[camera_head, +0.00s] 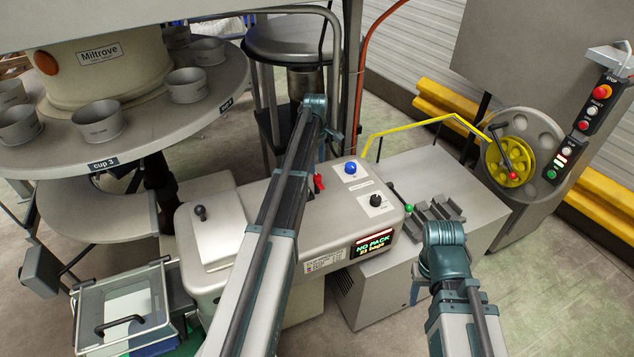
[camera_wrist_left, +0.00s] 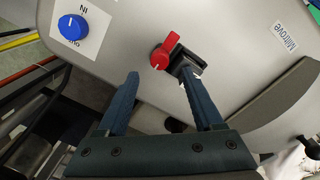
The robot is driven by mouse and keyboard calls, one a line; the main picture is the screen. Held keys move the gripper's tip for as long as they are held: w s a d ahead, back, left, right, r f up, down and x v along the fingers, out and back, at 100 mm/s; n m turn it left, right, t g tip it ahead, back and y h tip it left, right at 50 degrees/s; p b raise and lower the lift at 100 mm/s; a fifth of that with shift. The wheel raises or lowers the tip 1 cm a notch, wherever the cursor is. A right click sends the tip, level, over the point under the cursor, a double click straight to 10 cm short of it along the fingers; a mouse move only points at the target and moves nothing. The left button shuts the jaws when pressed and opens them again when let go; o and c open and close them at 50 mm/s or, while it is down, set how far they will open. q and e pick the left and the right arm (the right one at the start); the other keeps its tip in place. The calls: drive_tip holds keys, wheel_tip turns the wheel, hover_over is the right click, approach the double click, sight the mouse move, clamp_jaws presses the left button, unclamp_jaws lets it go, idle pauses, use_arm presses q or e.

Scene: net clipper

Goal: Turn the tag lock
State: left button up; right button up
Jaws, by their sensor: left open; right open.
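A red lever knob, which looks like the tag lock (camera_head: 319,182), is on the grey machine top, partly beside my left arm. In the left wrist view the red knob (camera_wrist_left: 165,50) has its lever pointing up and slightly right, beside a small black block (camera_wrist_left: 188,64). In the head view my left arm hides much of this gripper. My right gripper (camera_head: 418,285) is at the lower right, open, mostly hidden by its own wrist, away from the knob.
A blue knob (camera_head: 350,168) and a black knob (camera_head: 376,200) are on the same machine top (camera_head: 335,225). A green-tipped lever (camera_head: 409,208) and a display (camera_head: 372,243) are near its right end. A round table with cups (camera_head: 98,120) stands left; a yellow handwheel (camera_head: 510,160) is right.

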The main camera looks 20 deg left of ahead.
sight(317, 176)
use_arm(q)
wheel_tip(317, 176, down, 6)
drive_tip(key=b, duration=0.5)
drive_tip(key=shift+w, duration=0.1)
clamp_jaws()
